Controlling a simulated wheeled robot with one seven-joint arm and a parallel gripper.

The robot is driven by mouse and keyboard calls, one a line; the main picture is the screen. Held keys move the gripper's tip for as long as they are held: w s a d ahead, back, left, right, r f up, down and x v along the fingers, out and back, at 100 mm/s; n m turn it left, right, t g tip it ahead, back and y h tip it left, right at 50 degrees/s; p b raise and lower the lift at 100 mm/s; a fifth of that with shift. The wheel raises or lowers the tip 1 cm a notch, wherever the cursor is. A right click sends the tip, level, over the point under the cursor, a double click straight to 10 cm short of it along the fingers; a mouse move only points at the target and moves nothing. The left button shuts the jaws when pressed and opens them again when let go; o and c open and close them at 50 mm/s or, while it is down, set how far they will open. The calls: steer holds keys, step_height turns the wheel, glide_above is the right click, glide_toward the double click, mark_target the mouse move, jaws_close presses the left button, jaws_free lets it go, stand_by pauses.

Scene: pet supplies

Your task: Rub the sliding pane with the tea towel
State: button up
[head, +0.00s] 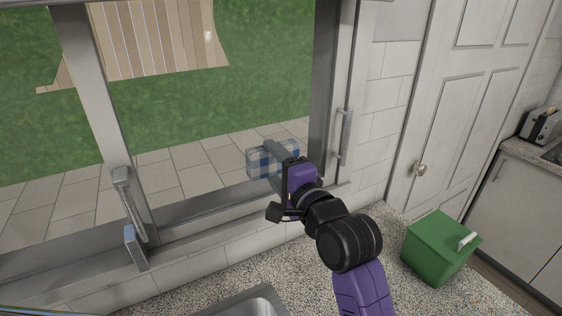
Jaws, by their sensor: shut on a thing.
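The sliding pane (215,115) is a large clear window in a grey metal frame, with grass and paving showing through it. A blue-and-white checked tea towel (258,163) is held at the lower right part of the pane. My gripper (277,158) is shut on the tea towel, at the end of my purple and black arm. The towel appears at or very near the glass, but I cannot tell whether it touches. Part of the towel is hidden behind my gripper.
A speckled counter (300,275) with a metal sink (245,304) lies below the window. A green bin (438,248) stands at the right. Window handles (345,138) stick out from the frame. A white door (450,120) and a toaster (541,125) are further right.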

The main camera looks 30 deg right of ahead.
mark_target(241, 164)
steer(key=shift+a, duration=3.05)
steer(key=shift+s, duration=0.1)
steer(key=shift+s, duration=2.95)
steer(key=s, duration=0.3)
